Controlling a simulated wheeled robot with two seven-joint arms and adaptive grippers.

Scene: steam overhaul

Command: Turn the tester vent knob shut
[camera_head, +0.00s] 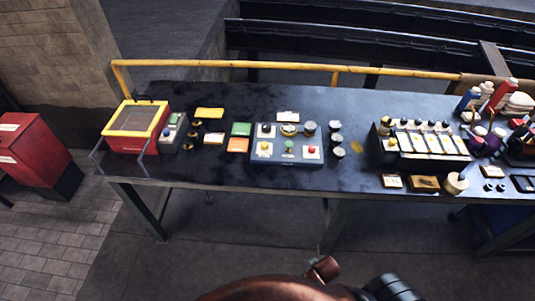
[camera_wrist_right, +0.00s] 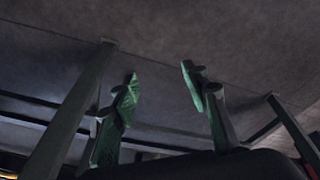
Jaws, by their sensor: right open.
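The likely tester is a grey panel box (camera_head: 288,154) in the middle of the table. It carries a round gauge, dark knobs at its back corners, and yellow, green and red knobs or buttons. Which of them is the vent knob I cannot tell, nor how it is turned. My right gripper (camera_wrist_right: 158,76) is open and empty in the right wrist view, its two green fingers apart, with the floor and table legs behind. It is away from the panel and touches nothing visible. My left gripper is in neither view.
The dark table (camera_head: 220,177) has a yellow rail (camera_head: 230,64) along its back. A red box with a yellow frame (camera_head: 135,125) stands at the left end. A red cabinet (camera_head: 35,150) stands on the floor at left.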

